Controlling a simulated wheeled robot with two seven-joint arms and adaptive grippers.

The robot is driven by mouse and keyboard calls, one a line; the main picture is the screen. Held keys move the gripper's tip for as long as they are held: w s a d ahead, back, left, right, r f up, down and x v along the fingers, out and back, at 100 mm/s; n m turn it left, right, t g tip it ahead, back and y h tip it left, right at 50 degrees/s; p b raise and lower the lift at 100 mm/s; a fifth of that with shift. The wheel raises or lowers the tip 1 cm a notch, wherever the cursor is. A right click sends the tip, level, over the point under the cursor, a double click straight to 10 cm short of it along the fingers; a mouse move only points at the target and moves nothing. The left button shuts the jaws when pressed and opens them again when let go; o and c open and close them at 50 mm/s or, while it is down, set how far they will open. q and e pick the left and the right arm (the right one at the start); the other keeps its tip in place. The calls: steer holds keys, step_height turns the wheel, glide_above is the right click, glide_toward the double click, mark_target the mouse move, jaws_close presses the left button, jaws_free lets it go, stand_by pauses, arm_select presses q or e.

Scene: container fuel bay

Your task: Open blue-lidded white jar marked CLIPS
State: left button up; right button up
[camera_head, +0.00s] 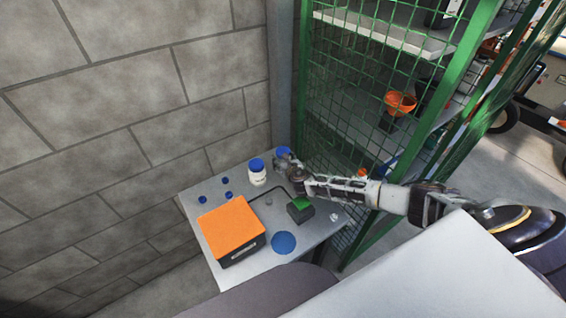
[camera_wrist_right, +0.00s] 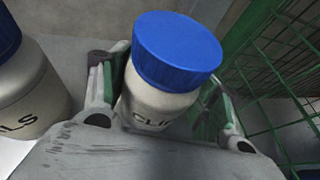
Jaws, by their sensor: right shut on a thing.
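The white jar with a blue lid (camera_wrist_right: 178,52) stands between the fingers of my right gripper (camera_wrist_right: 158,95) in the right wrist view. Its label is partly hidden and shows the start of CLIPS. In the head view its blue lid (camera_head: 282,151) shows at the table's back corner, beside the mesh, with the body mostly behind my right gripper (camera_head: 284,163). My right gripper is shut on the jar body, below the lid. The lid sits on the jar. My left gripper is in neither view.
A second blue-lidded white jar (camera_head: 257,173) stands close to the left. The grey table (camera_head: 208,190) also holds an orange-topped box (camera_head: 231,225), a green-topped dark block (camera_head: 300,207), a blue disc (camera_head: 284,243) and several small blue pieces. Green mesh (camera_head: 345,120) borders the right side.

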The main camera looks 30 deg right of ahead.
mark_target(283, 151)
steer(key=c, duration=0.3)
steer(key=shift+c, duration=0.2)
steer(key=shift+r, duration=0.1)
steer(key=shift+r+p, duration=0.65)
steer(key=shift+r, duration=4.35)
steer(key=o, duration=0.6)
steer(key=c, duration=0.9)
steer(key=shift+d, duration=0.1)
